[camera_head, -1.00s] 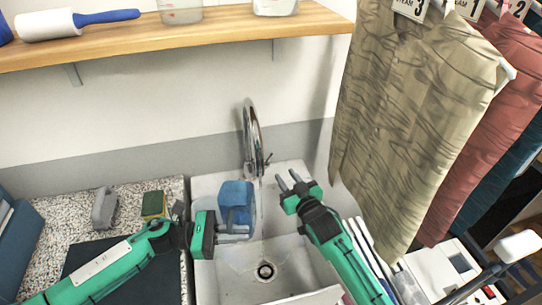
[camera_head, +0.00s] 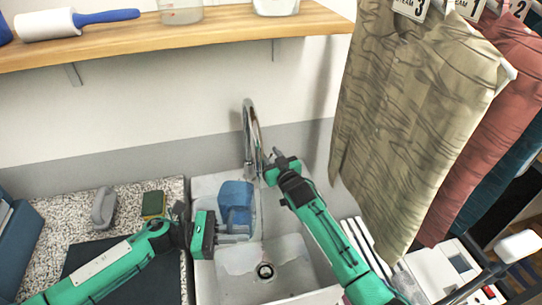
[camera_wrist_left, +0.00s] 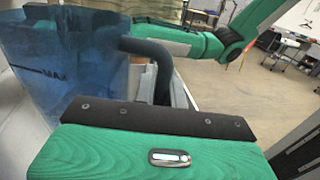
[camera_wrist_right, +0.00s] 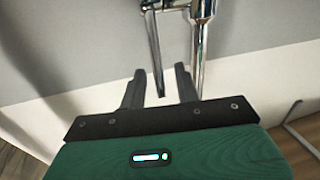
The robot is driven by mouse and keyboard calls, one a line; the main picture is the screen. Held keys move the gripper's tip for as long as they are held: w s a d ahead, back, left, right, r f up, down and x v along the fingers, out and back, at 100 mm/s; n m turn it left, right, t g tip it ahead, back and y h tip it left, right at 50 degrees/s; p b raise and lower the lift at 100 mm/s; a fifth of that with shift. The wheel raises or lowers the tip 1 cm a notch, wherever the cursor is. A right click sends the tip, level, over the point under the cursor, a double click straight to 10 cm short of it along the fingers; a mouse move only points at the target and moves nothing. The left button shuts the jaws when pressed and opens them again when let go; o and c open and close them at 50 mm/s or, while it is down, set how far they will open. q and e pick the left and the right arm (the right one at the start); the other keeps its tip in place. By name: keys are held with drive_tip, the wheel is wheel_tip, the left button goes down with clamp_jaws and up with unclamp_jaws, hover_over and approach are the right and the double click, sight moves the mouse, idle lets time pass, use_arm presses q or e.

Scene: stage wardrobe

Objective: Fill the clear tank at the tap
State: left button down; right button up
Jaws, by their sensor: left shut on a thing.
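The clear tank (camera_head: 236,197), blue-tinted, is upright over the left part of the sink, beside the tap's outlet. My left gripper (camera_head: 236,231) is shut on its handle. The left wrist view shows the tank wall (camera_wrist_left: 65,75) with a MAX mark and the dark handle (camera_wrist_left: 150,50); I cannot tell the water level. The chrome tap (camera_head: 249,135) stands behind the sink. My right gripper (camera_head: 274,158) is at the tap. In the right wrist view its fingers (camera_wrist_right: 159,78) are open, with the thin tap lever (camera_wrist_right: 154,50) between their tips.
The white sink basin (camera_head: 235,264) has a dark drain. A speckled counter (camera_head: 75,212) on the left holds a sponge (camera_head: 153,204) and a grey brush-like item (camera_head: 104,207). Hanging shirts (camera_head: 405,120) are close to my right arm. A wooden shelf (camera_head: 200,36) runs above.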

clamp_jaws()
drive_tip(key=shift+w+r, duration=0.1)
drive_tip(key=shift+w+a+r+m+g+h, duration=0.15)
drive_tip(key=shift+w+r+m+g+h, duration=0.25)
drive_tip(key=shift+w+g, duration=0.55)
drive_tip(key=shift+w+a+r+g+h, duration=0.25)
drive_tip(key=shift+w+g, duration=0.45)
drive_tip(key=shift+g, duration=0.35)
drive_tip(key=shift+w+a+g+h, duration=0.1)
drive_tip(key=shift+w+g+h, duration=0.25)
drive_tip(key=shift+w+g, duration=0.5)
drive_tip(key=shift+s, duration=0.2)
unclamp_jaws()
